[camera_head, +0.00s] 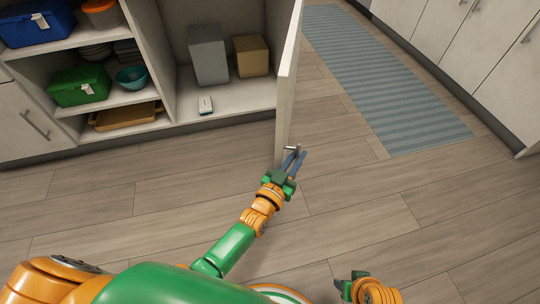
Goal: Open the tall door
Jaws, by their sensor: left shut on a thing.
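The tall door (289,75) stands swung out from the cabinet, seen nearly edge-on. Behind it the tall compartment shows a bare floor part (240,98). My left gripper (292,155) is at the lower end of the door and is shut on the door's handle (296,148), which is mostly hidden by the fingers. My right gripper (350,284) is low at the bottom edge of the view, away from the door. Its fingers are too small and partly turned to tell whether they are open.
A grey box (208,55), a tan box (251,56) and a small white item (205,105) stand inside the compartment. Shelves at left hold a green bin (80,86) and a blue bin (37,22). A blue striped rug (385,80) lies right of the door. The wood floor is clear.

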